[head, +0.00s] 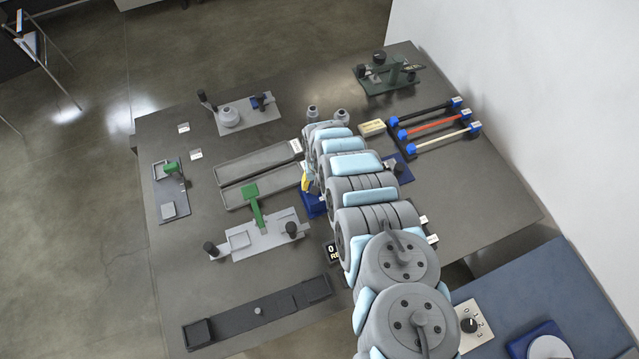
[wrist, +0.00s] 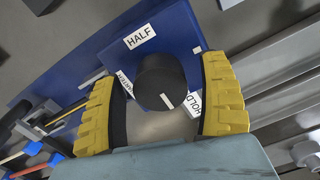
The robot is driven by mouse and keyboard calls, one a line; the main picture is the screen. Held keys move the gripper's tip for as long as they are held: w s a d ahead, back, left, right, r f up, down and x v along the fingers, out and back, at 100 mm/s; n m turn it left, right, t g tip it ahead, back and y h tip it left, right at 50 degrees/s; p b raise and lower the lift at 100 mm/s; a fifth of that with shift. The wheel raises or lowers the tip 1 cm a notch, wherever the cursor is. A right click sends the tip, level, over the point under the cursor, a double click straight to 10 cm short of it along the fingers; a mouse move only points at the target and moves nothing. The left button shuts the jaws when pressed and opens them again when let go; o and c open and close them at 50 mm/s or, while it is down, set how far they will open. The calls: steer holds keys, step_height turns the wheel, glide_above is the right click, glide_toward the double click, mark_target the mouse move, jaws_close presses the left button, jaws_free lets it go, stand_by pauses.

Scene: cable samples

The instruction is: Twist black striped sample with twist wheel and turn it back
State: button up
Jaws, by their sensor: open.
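A black round knob (wrist: 160,82), apparently the twist wheel, stands on a blue fixture (wrist: 92,75) in the wrist view. White labels near it include HALF (wrist: 141,36) and HOLD (wrist: 192,103); another is partly hidden. The knob's white mark points toward HOLD. My gripper (wrist: 163,92) is open, with its yellow fingers on either side of the knob; I cannot tell whether they touch it. In the head view my arm hides most of it, with some yellow showing above the blue fixture (head: 313,205). A black rod (head: 425,119) with blue ends lies at the right; no stripes can be made out.
A red rod (head: 434,125) and a whitish rod (head: 440,139) lie beside the black one. A long grey tray (head: 240,160) and a fixture with a green handle (head: 254,204) stand left of my arm. A dark green fixture (head: 390,75) stands at the back.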

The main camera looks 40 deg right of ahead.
steer(key=c, duration=1.2)
steer(key=m, duration=0.3)
steer(key=shift+a+f+m+p, duration=0.1)
steer(key=shift+m+p, duration=0.2)
steer(key=m+b, duration=0.1)
steer(key=m, duration=0.3)
steer(key=shift+w+f+m+b, duration=0.1)
steer(key=shift+f+m+b, duration=0.1)
steer(key=shift+m+b, duration=0.15)
steer(key=m+b, duration=0.3)
steer(key=m, duration=0.1)
steer(key=shift+w, duration=0.15)
steer(key=shift+r+m+b, duration=0.15)
steer(key=shift+m+b, duration=1.45)
steer(key=shift+m, duration=1.15)
